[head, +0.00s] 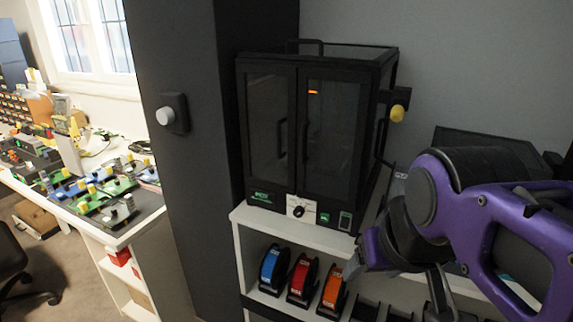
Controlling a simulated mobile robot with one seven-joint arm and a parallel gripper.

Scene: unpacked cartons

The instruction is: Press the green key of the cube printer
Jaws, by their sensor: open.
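The cube printer (315,130) is a black box-shaped enclosure with two dark glass doors, standing on a white shelf unit. Its green key (325,218) is a small green square on the lower front panel, between a white plate with a black knob (299,209) and a small dark display (345,220). My purple arm comes in from the right, in front of the printer's right side. My gripper (440,298) is low at the right, open, pointing down and apart from the key. Its fingertips are hard to make out against the dark shelf.
Blue, red and orange spools (302,280) sit on the shelf below the printer. A dark pillar (185,200) with a grey knob (172,110) stands left of it. A cluttered workbench (125,232) is at the far left. The space before the printer doors looks clear.

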